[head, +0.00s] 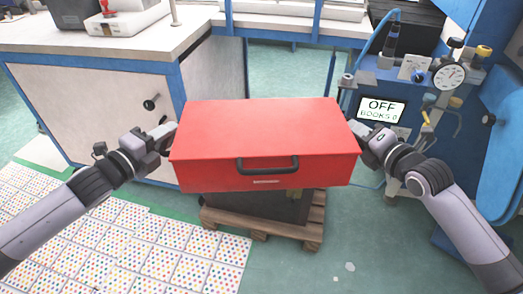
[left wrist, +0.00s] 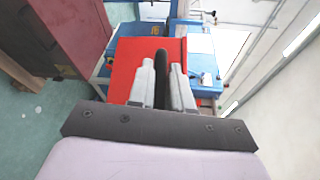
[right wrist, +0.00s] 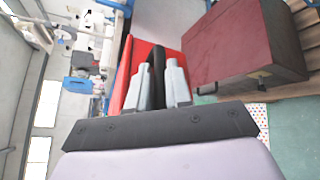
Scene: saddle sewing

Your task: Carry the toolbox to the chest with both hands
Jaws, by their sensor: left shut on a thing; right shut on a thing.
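The red toolbox (head: 265,135) is held up level in front of me, its black front handle (head: 267,165) facing me. My left gripper (head: 168,131) is at its left side; in the left wrist view its fingers (left wrist: 163,85) are shut on a black side handle (left wrist: 161,68). My right gripper (head: 360,132) is at its right side; in the right wrist view its fingers (right wrist: 162,85) are shut on the other black handle (right wrist: 158,62). A dark chest (head: 285,208), mostly hidden below the toolbox, looks maroon in the right wrist view (right wrist: 235,45).
The chest stands on a wooden pallet (head: 262,229). A white-topped bench (head: 85,100) is at the left. A blue machine (head: 430,125) with gauge and an OFF display (head: 381,109) is close at the right.

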